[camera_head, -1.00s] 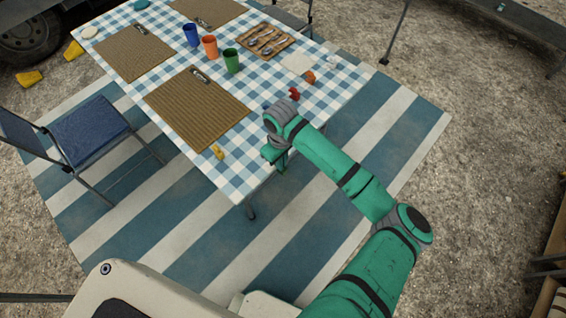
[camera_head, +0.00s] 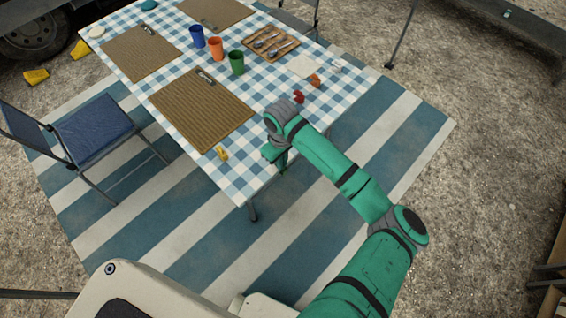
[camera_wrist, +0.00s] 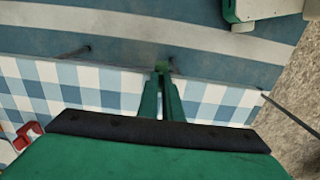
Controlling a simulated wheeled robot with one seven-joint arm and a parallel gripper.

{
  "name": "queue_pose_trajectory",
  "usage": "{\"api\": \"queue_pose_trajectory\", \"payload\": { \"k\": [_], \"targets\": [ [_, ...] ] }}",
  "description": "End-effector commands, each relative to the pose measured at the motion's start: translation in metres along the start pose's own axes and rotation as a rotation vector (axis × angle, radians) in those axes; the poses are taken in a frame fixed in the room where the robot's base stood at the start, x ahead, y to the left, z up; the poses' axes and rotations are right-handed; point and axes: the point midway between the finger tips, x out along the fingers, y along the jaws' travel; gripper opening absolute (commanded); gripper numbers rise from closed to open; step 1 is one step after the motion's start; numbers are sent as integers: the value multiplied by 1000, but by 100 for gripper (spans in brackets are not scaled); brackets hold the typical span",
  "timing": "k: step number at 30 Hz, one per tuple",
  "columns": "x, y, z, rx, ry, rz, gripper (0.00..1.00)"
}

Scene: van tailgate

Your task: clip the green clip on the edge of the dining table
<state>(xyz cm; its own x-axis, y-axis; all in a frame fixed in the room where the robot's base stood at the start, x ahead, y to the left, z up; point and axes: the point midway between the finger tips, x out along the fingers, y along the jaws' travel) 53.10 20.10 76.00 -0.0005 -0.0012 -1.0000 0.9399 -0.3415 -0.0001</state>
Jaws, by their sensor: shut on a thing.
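The dining table (camera_head: 240,190) has a blue-and-white checked cloth. Its edge crosses the wrist view (camera_wrist: 110,70). My gripper (camera_wrist: 163,80) is shut on the green clip (camera_wrist: 162,67), a small blurred green shape at the fingertips. The fingers reach across the cloth border, and the clip appears at or just past the edge. I cannot tell whether it touches the edge. In the head view my gripper (camera_head: 281,165) points down beside the table's right edge near the close corner. The clip cannot be made out there.
Yellow (camera_head: 221,153), red (camera_head: 298,97) and orange (camera_head: 315,80) clips are along the table edges. Blue (camera_head: 197,37), orange (camera_head: 216,48) and green (camera_head: 237,63) cups and a cutlery tray (camera_head: 257,52) stand farther back. A blue chair (camera_head: 95,130) is at left. The striped rug (camera_head: 330,230) is clear at right.

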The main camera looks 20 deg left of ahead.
Motion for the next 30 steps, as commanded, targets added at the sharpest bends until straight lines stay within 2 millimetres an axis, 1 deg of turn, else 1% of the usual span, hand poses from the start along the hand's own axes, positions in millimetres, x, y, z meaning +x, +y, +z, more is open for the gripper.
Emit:
{"api": "queue_pose_trajectory", "payload": {
  "k": [14, 30],
  "targets": [
    [0, 0, -2, 0, 0, 0, 0],
    [0, 0, -15, 0, 0, 0, 0]
  ]
}}
